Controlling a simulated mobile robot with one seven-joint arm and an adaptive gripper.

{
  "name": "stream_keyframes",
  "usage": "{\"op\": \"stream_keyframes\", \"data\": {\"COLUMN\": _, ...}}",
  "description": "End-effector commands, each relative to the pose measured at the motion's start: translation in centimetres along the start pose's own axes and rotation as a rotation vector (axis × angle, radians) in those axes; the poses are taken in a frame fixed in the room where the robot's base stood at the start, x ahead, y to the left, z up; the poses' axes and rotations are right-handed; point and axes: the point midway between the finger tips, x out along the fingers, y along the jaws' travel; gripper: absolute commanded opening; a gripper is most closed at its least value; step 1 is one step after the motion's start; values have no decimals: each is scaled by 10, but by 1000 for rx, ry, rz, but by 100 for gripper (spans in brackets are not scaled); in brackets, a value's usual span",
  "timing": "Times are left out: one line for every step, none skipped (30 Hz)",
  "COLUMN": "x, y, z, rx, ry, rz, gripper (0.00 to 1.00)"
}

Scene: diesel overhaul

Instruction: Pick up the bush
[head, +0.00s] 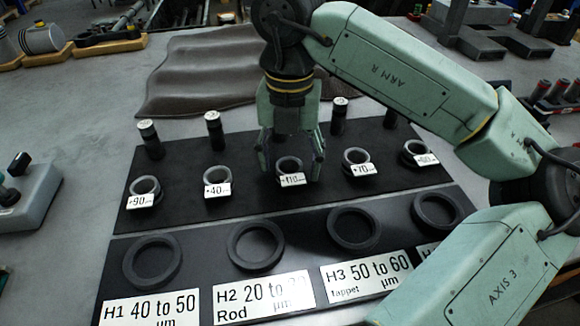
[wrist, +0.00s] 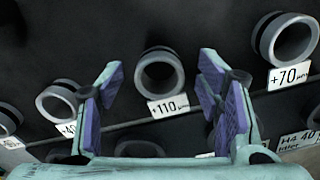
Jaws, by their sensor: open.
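Several grey ring-shaped bushes stand in a row on a black mat, each with a white tag. The +110 bush (head: 289,166) is in the middle of the row, and it also shows in the wrist view (wrist: 160,73). My gripper (head: 291,158) is open and points down over this bush, one finger to each side. In the wrist view my open fingers (wrist: 160,72) appear left and right of it with nothing held. I cannot tell whether they touch it.
A front black board (head: 205,258) holds dark ring seats above labels H1 (head: 150,309), H2 (head: 264,297) and H3 (head: 367,275). Dark upright pins (head: 214,130) stand behind the bushes. A brown wavy mat (head: 225,75) lies further back. A button box (head: 28,195) sits left.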

Motion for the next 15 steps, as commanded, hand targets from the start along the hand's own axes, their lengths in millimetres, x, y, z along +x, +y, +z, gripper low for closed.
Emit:
{"op": "stream_keyframes", "data": {"x": 4, "y": 0, "z": 0, "rx": -1, "ry": 0, "rz": 2, "gripper": 60}}
{"op": "stream_keyframes", "data": {"x": 6, "y": 0, "z": 0, "rx": -1, "ry": -1, "rz": 1, "gripper": 60}}
{"op": "stream_keyframes", "data": {"x": 7, "y": 0, "z": 0, "rx": -1, "ry": -1, "rz": 1, "gripper": 60}}
{"op": "stream_keyframes", "data": {"x": 8, "y": 0, "z": 0, "rx": -1, "ry": -2, "rz": 1, "gripper": 60}}
{"op": "stream_keyframes", "data": {"x": 8, "y": 0, "z": 0, "rx": -1, "ry": -2, "rz": 1, "gripper": 60}}
{"op": "stream_keyframes", "data": {"x": 8, "y": 0, "z": 0, "rx": -1, "ry": -2, "rz": 1, "gripper": 60}}
{"op": "stream_keyframes", "data": {"x": 8, "y": 0, "z": 0, "rx": -1, "ry": -2, "rz": 1, "gripper": 60}}
{"op": "stream_keyframes", "data": {"x": 8, "y": 0, "z": 0, "rx": -1, "ry": -2, "rz": 1, "gripper": 60}}
{"op": "stream_keyframes", "data": {"x": 8, "y": 0, "z": 0, "rx": -1, "ry": -2, "rz": 1, "gripper": 60}}
{"op": "stream_keyframes", "data": {"x": 8, "y": 0, "z": 0, "rx": -1, "ry": -2, "rz": 1, "gripper": 58}}
{"op": "stream_keyframes", "data": {"x": 8, "y": 0, "z": 0, "rx": -1, "ry": -2, "rz": 1, "gripper": 56}}
{"op": "stream_keyframes", "data": {"x": 8, "y": 0, "z": 0, "rx": -1, "ry": -2, "rz": 1, "gripper": 54}}
{"op": "stream_keyframes", "data": {"x": 8, "y": 0, "z": 0, "rx": -1, "ry": -2, "rz": 1, "gripper": 52}}
{"op": "stream_keyframes", "data": {"x": 8, "y": 0, "z": 0, "rx": -1, "ry": -2, "rz": 0, "gripper": 50}}
{"op": "stream_keyframes", "data": {"x": 8, "y": 0, "z": 0, "rx": -1, "ry": -2, "rz": 0, "gripper": 47}}
